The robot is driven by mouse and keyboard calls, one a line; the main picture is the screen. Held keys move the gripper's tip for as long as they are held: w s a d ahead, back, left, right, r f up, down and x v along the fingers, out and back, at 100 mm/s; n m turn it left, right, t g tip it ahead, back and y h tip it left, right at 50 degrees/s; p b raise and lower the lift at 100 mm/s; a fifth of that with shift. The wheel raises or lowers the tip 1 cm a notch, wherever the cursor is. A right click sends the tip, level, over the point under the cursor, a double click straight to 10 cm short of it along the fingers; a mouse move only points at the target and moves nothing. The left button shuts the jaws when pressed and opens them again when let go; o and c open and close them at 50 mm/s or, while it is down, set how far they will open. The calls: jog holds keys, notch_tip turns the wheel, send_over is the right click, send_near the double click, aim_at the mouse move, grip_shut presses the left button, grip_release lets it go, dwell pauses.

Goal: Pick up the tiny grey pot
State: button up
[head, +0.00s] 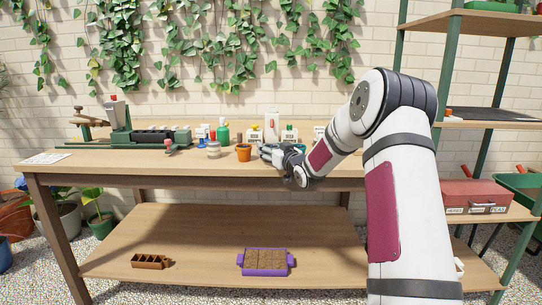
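A small greyish pot-like thing (214,150) stands on the upper tabletop, left of a small orange pot (243,153). It is too small in the picture to be sure that it is the tiny grey pot. My gripper (268,151) is low over the tabletop, just right of the orange pot, with its fingers toward the left. The orange pot stands between my gripper and the greyish thing. The fingers are too small and dark to show whether they are open or shut, or hold anything.
The wooden table (110,158) carries a green machine (130,135) at left and several bottles and small boxes behind the pots. A purple tray (265,271) and a brown cell tray (149,261) sit on the lower shelf. The tabletop's front left is mostly clear.

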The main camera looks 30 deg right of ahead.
aim_at(271, 146)
jog(key=c, duration=1)
jog(key=shift+r, duration=0.45)
notch_tip(271, 146, up, 3)
jog(key=shift+r+p, duration=0.1)
jog(key=shift+p, duration=0.9)
jog(key=s+a+p, duration=0.1)
jog(key=s, duration=0.4)
jog(key=s+a+p, duration=0.1)
jog(key=s, duration=0.4)
jog(key=s+a, duration=0.2)
jog(key=s, duration=0.3)
jog(key=shift+s+r+p, duration=0.3)
jog(key=shift+r+p, duration=0.1)
